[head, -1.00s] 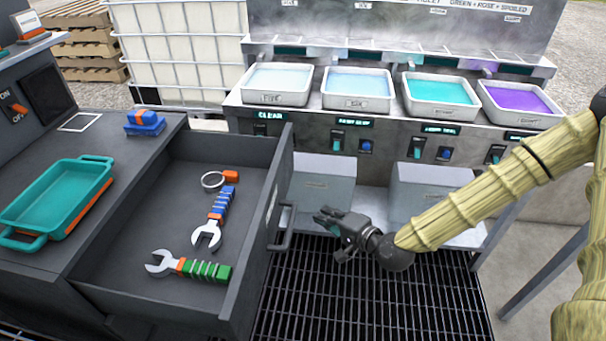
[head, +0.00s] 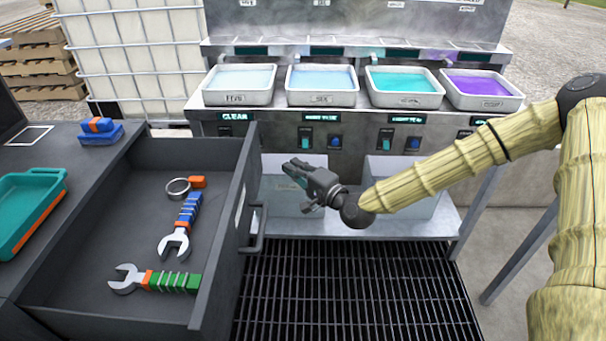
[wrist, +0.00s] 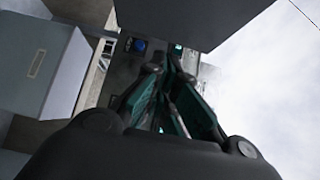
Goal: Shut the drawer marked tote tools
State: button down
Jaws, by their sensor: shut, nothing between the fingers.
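The dark grey drawer (head: 222,225) is pulled far out at the left of the head view, its bar handle (head: 259,232) on the right-hand front face. A pale label sits on that face, too oblique to read. Inside lie a wrench with a blue grip (head: 185,220), a wrench with a green grip (head: 160,280) and a ring with an orange tab (head: 185,186). My gripper (head: 292,172) is shut and empty, to the right of the drawer front and apart from the handle in the picture. In the wrist view its fingers (wrist: 172,85) are together.
A metal bench behind holds several trays of liquid, one of them purple (head: 482,88). Pale bins stand on its lower shelf (head: 415,225). A teal tray (head: 25,215) and a blue block (head: 98,132) sit on the cabinet top. Dark floor grating (head: 340,295) lies clear right of the drawer.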

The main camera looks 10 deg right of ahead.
aim_at(260, 153)
jog(key=shift+w+a, duration=0.7)
jog(key=shift+a, duration=0.25)
jog(key=shift+w+a, duration=0.7)
jog(key=shift+a, duration=0.25)
jog(key=shift+w+a, duration=0.7)
jog(key=shift+a, duration=0.25)
